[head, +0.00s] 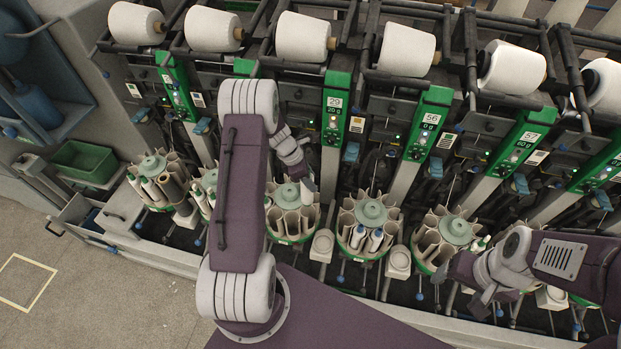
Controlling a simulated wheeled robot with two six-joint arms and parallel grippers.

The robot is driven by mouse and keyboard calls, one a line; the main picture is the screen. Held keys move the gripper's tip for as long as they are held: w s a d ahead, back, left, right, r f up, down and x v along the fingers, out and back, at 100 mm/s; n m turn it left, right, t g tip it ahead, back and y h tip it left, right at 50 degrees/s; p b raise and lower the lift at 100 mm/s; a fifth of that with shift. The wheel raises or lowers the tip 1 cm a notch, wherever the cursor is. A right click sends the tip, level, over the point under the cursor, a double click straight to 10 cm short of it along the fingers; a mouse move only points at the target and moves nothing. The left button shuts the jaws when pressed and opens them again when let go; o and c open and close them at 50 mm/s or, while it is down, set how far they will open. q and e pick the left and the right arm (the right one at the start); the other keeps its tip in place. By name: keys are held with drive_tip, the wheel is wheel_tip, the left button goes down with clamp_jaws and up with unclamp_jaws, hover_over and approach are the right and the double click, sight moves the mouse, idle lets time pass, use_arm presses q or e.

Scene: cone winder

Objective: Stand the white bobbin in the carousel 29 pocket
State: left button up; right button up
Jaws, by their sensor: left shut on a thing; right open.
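My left gripper (304,172) is shut on the white bobbin (308,188). The bobbin hangs roughly upright over the right part of a round carousel (289,194) with beige pockets. That carousel stands below and slightly left of the green panel marked 29 (334,104). The bobbin's lower end overlaps the pocket rims in the head view; I cannot tell whether it is inside a pocket. My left forearm hides part of the carousel's left surroundings. My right gripper (450,273) is open at the lower right, near another carousel (456,229), partly hidden by its own wrist.
Neighbouring carousels (369,213) hold several bobbins in their pockets. White cups (321,244) stand between carousels. Green panels 56 (430,120) and 57 (529,139) slope down at the right. Large white cones (301,37) line the top. A green bin (86,161) sits far left.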

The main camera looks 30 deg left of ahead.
sight(310, 202)
use_arm(q)
drive_tip(key=shift+s, duration=0.1)
drive_tip(key=shift+f, duration=0.15)
drive_tip(key=shift+f+b, duration=1)
drive_tip(key=shift+f, duration=0.05)
drive_tip(key=shift+f+b, duration=0.8)
drive_tip(key=shift+f, duration=0.3)
drive_tip(key=shift+f+b, duration=1.75)
drive_tip(key=shift+f, duration=0.55)
drive_tip(key=shift+f+b, duration=1.85)
drive_tip(key=shift+f, duration=0.25)
